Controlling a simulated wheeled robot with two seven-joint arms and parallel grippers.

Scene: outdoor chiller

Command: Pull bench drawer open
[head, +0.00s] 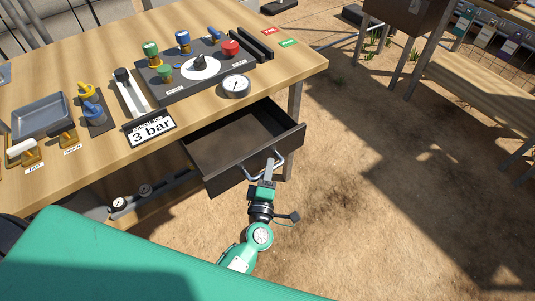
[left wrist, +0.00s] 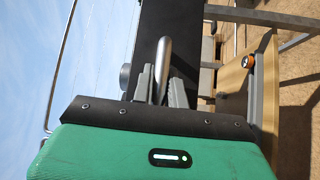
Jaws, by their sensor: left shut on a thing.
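The bench drawer (head: 235,142) is a dark box under the wooden bench top. It stands well out from the bench, and its inside looks empty. A grey bar handle (head: 258,169) is on its front panel. My left gripper (head: 270,171) is shut on the handle. In the left wrist view the handle (left wrist: 165,58) passes between the two grey fingers (left wrist: 160,85), with the dark drawer front (left wrist: 185,30) behind it. My right gripper is in neither view.
The wooden bench (head: 100,60) carries a grey tray (head: 42,117), a "3 bar" sign (head: 151,130), a round gauge (head: 236,86) and a dark valve panel (head: 195,68). A bench leg (head: 294,105) stands right of the drawer.

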